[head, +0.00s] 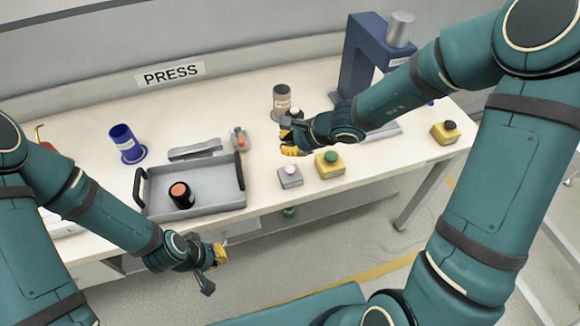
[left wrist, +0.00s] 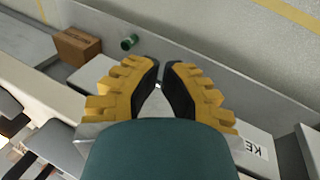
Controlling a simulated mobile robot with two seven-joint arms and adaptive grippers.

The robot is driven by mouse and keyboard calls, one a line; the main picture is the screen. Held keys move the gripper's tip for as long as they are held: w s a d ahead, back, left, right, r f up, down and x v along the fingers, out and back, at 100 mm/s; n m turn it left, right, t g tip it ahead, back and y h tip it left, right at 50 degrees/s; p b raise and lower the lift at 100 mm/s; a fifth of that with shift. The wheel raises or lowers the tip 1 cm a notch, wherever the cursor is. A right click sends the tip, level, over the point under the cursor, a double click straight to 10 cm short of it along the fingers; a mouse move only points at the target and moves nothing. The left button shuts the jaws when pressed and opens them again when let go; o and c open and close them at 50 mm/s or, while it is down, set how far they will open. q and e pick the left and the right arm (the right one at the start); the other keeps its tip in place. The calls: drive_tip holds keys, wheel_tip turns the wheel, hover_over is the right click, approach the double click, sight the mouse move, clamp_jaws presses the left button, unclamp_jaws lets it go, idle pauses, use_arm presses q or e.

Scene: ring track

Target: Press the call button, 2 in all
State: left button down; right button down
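Three button boxes stand on the table. A grey box with a white button (head: 289,176) and a yellow box with a green button (head: 329,165) are side by side near the front edge. A yellow box with a black button (head: 444,132) is at the right end. I cannot tell which is the call button. My right gripper (head: 291,151) is over the table just behind the grey box, apart from its button; its fingers are too small to read. My left gripper (head: 221,254) is in front of the table edge; its fingertips meet, empty, in the left wrist view (left wrist: 161,68).
A grey tray (head: 216,201) with a black, orange-topped cylinder (head: 180,195) is on the left. A blue cup (head: 127,144), a brown cylinder (head: 282,100) and a blue press (head: 362,62) stand behind. A lower shelf holds a brown box (left wrist: 76,47).

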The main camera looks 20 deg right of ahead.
idle(0.8)
drive_tip(key=n, duration=0.1)
drive_tip(key=s+n+p, duration=0.1)
drive_tip(key=n+g+p, duration=0.1)
drive_tip(key=n, duration=0.1)
drive_tip(key=shift+s+a+r, duration=0.15)
drive_tip(key=shift+s+a, duration=0.1)
drive_tip(key=shift+a, duration=0.05)
drive_tip(key=shift+s+n+g+h+p, duration=0.2)
drive_tip(key=shift+n+g+h+p, duration=0.1)
drive_tip(key=shift+n+p, duration=0.4)
drive_tip(key=r+n+p, duration=0.1)
drive_tip(key=n, duration=0.3)
drive_tip(key=w+r+n+p, duration=0.1)
drive_tip(key=n+p, duration=0.1)
drive_tip(key=n, duration=0.1)
drive_tip(key=r+n+h+p, duration=0.1)
drive_tip(key=n, duration=0.3)
drive_tip(key=shift+w+a+r+n+t+p, duration=0.2)
drive_tip(key=shift+a+n+t+p, duration=0.1)
drive_tip(key=shift+a+t+p, duration=0.1)
drive_tip(key=shift+f, duration=0.1)
